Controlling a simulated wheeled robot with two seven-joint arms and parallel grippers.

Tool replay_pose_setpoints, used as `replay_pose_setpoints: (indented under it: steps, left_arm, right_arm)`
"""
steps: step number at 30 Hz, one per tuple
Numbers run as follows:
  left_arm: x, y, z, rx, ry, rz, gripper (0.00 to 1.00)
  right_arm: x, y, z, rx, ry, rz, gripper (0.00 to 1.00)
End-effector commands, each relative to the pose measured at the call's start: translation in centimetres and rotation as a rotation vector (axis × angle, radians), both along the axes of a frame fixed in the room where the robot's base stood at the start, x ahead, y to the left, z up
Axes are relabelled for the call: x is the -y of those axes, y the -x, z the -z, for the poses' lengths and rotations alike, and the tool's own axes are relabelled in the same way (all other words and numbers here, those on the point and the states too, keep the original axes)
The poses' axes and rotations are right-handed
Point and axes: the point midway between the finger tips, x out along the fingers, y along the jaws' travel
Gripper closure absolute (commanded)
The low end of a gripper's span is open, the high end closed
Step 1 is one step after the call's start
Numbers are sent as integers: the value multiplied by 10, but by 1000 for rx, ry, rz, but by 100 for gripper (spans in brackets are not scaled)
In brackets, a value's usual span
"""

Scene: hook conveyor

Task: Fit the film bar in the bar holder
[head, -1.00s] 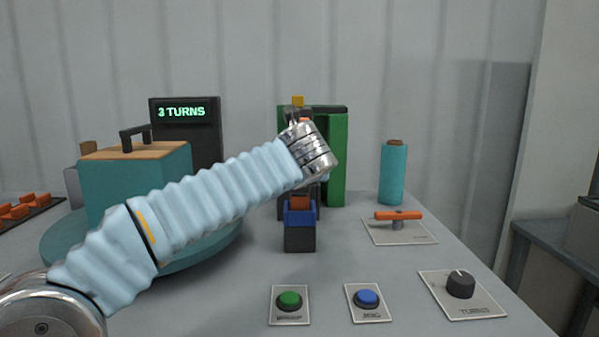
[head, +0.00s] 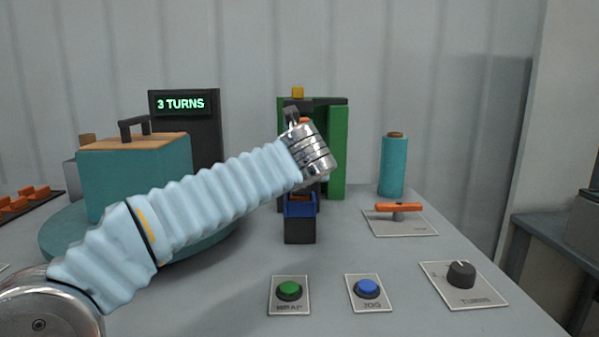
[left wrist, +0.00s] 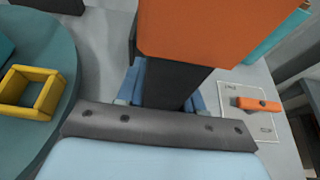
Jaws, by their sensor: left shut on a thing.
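My left gripper (head: 292,114) is in front of the green mast, shut on the film bar. In the left wrist view a large orange block (left wrist: 215,35), apparently part of the bar, is close to the camera, with a dark piece (left wrist: 175,86) below it. The bar holder seems to be the black block with a blue top (head: 299,229) standing below my gripper. A bit of orange (head: 300,199) shows inside the blue top. My wrist hides the space between, so I cannot tell how deep the bar sits. My right gripper is out of view.
A teal turntable (head: 75,243) carries a teal box (head: 130,180) on the left. The green mast (head: 336,150) and a teal roll (head: 393,166) stand behind. A lever plate (head: 400,222), green button (head: 289,290), blue button (head: 367,288) and knob (head: 461,274) lie right and front.

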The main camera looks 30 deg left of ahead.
Motion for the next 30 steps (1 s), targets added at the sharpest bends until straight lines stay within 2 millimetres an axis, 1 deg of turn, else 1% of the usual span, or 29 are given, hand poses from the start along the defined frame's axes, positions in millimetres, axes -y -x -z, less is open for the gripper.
replay_pose_setpoints:
  steps: [2, 3, 8, 16, 20, 23, 30]
  left_arm:
    - [0, 0, -1, 1, 0, 0, 100]
    - [0, 0, -1, 1, 0, 0, 59]
    - [0, 0, -1, 1, 0, 0, 35]
    - [0, 0, 0, -1, 1, 0, 34]
    - [5, 7, -4, 2, 1, 1, 34]
    - [13, 21, -11, 3, 0, 1, 34]
    - [42, 68, -35, 4, 0, 2, 34]
  right_arm:
    - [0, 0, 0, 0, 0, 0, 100]
    - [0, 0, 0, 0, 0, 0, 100]
    - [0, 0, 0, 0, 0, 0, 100]
    - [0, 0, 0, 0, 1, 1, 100]
    - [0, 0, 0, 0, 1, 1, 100]
    - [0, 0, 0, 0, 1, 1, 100]
    - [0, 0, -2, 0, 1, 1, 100]
